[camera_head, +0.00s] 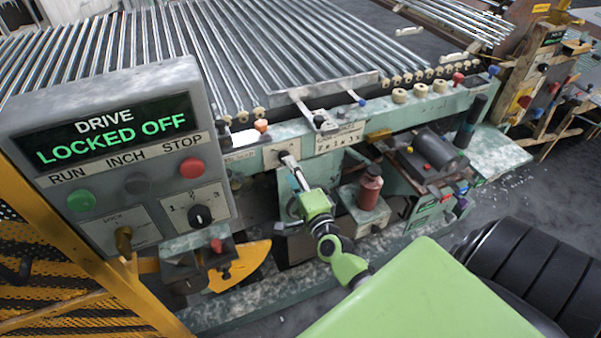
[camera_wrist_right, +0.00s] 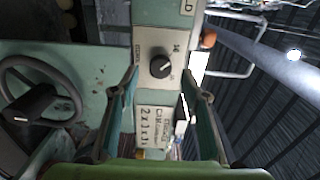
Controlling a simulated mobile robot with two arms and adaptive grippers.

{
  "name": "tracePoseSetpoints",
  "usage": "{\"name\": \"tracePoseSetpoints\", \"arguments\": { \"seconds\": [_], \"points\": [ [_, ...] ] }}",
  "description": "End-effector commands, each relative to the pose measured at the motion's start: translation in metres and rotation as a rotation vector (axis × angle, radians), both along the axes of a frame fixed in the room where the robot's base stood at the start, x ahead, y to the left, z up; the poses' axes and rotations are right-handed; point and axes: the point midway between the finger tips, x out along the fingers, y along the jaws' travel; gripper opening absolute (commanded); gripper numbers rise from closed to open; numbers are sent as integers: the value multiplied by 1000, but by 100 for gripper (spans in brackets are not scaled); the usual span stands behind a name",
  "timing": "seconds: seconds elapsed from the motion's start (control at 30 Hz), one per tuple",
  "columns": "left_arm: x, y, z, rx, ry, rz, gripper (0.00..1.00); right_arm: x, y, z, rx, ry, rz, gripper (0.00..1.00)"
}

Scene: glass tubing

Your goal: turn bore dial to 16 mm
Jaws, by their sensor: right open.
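The bore dial (camera_wrist_right: 160,67) is a round black knob with a pale mark on a light plate in the right wrist view. Small numbers stand around it, too blurred to read surely. In the head view its plate (camera_head: 273,157) is on the green machine front, with the knob partly behind my gripper. My right gripper (camera_head: 295,168) is open and points at the dial. In the right wrist view its fingers (camera_wrist_right: 160,78) stand on either side of the knob, with a visible gap on both sides. My left gripper is not in view.
A control box (camera_head: 105,150) reading "DRIVE LOCKED OFF" stands at the left. Glass tubes (camera_head: 200,50) lie in rows above the dial. A dark handwheel (camera_wrist_right: 35,100) is at the left of the right wrist view.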

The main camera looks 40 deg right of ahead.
Motion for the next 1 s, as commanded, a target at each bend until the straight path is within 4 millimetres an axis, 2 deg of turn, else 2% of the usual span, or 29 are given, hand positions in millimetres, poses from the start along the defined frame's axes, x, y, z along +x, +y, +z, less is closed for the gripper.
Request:
{"name": "tracePoseSetpoints", "arguments": {
  "seconds": [0.03,0.2,0.4,1.0],
  "points": [
    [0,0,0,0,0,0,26,-12,3,-1,1,3,1,42],
    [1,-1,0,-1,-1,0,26,-44,10,-1,0,3,0,42],
    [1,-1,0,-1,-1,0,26,-66,16,0,-1,1,0,42],
    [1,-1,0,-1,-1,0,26,-71,17,0,-1,0,0,42]
  ]
}}
